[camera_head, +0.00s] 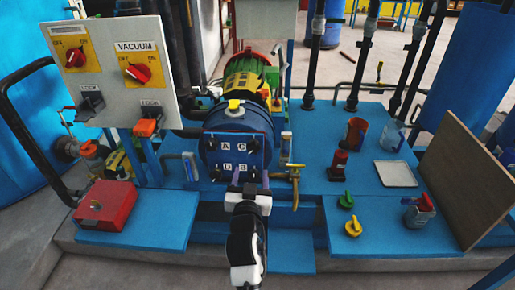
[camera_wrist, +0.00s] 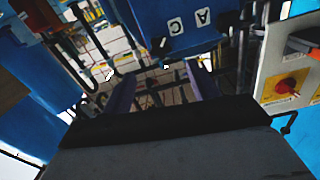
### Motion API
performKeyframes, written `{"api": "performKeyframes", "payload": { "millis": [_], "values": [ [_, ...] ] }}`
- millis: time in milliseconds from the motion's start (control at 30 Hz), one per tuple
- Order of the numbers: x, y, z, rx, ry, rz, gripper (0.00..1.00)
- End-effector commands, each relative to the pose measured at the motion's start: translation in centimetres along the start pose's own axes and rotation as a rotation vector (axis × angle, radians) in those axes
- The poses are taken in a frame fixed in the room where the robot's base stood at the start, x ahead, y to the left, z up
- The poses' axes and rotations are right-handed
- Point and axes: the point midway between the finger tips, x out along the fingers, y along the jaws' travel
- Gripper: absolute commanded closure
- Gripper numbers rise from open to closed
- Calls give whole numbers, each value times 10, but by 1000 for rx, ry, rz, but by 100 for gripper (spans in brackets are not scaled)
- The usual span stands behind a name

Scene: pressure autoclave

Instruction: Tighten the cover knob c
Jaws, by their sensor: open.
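The blue autoclave (camera_head: 222,120) stands mid-picture in the head view. Its square front cover (camera_head: 238,158) bears white labels A and C above, D and B below. Label C (camera_head: 242,147) is at the upper right. Knob c itself is too small and dark to make out. My gripper (camera_head: 250,182) is open, just below the cover's lower edge, with purple fingers apart. In the wrist view my gripper (camera_wrist: 163,90) has nothing visible between its fingers. The cover shows upside down at the top there, with label C (camera_wrist: 175,26) beyond the fingertips.
A panel (camera_head: 110,70) with red switches stands left of the autoclave. A brass valve (camera_head: 293,172) is close to the right of my gripper. A red box (camera_head: 105,205) lies front left. Green (camera_head: 346,201) and yellow (camera_head: 353,227) knobbed parts lie on the right bench.

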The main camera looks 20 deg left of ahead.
Motion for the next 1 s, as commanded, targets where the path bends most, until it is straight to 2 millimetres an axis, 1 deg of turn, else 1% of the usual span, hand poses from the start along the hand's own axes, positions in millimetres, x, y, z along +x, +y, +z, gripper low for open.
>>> {"api": "performKeyframes", "payload": {
  "millis": [33, 100, 300, 400, 500, 700, 967, 1000],
  "values": [
    [12, -1, -4, 0, 1, 0, 41],
    [28, -1, -4, 0, 1, -1, 41],
    [70, -1, -4, 1, 2, -1, 41],
    [86, -1, -4, 1, 2, -2, 41],
    [98, -1, -3, 0, 1, -1, 41],
    [109, -1, -2, 0, 2, -2, 41],
    [109, -1, -1, 0, 2, -2, 41],
    [109, -1, -1, 0, 2, -2, 46]
  ]
}}
